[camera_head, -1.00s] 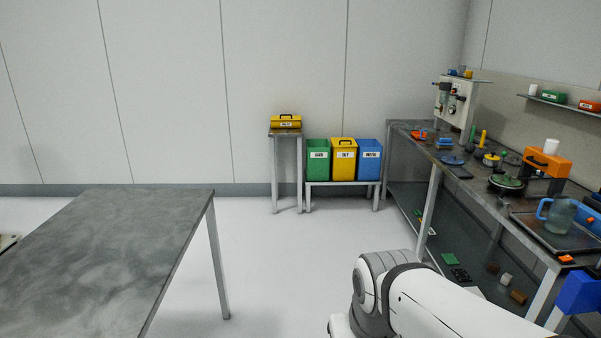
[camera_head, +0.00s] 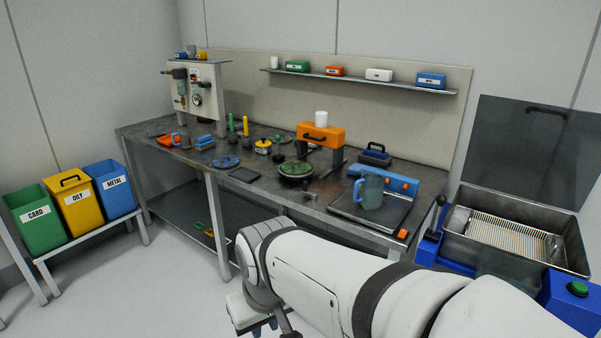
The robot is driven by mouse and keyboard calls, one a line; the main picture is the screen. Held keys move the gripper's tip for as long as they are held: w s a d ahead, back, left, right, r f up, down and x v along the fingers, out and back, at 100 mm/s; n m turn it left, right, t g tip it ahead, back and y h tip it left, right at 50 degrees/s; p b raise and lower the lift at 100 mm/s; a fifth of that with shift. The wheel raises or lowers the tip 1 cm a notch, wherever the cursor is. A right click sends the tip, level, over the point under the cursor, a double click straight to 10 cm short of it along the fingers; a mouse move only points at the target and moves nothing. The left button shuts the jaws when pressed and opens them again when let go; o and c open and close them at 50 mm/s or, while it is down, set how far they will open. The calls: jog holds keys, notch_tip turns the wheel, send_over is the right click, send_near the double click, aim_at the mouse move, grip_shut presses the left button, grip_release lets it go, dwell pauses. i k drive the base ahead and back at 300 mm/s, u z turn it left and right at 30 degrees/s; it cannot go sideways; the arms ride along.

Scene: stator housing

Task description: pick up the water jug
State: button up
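The water jug (camera_head: 371,193) is a translucent grey-blue jug with a blue handle on its left side. It stands upright on a dark flat tray (camera_head: 345,212) at the right front of the workbench. Nothing is holding it. My white arm reaches across the lower middle of the view, in front of the bench and below the jug.
The workbench (camera_head: 262,203) holds an orange press (camera_head: 320,136), a green-topped round part (camera_head: 296,169) and small tools. A blue device (camera_head: 398,183) sits behind the jug. An open metal washer bin (camera_head: 510,240) stands right. Labelled bins (camera_head: 78,207) stand left; the floor between is clear.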

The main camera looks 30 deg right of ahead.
aim_at(373, 182)
jog(key=z, duration=0.5)
jog(key=i, duration=1.1)
jog(key=z, duration=0.45)
jog(key=k, duration=0.85)
jog(key=z, duration=0.15)
jog(key=i, duration=0.85)
jog(key=u, duration=0.05)
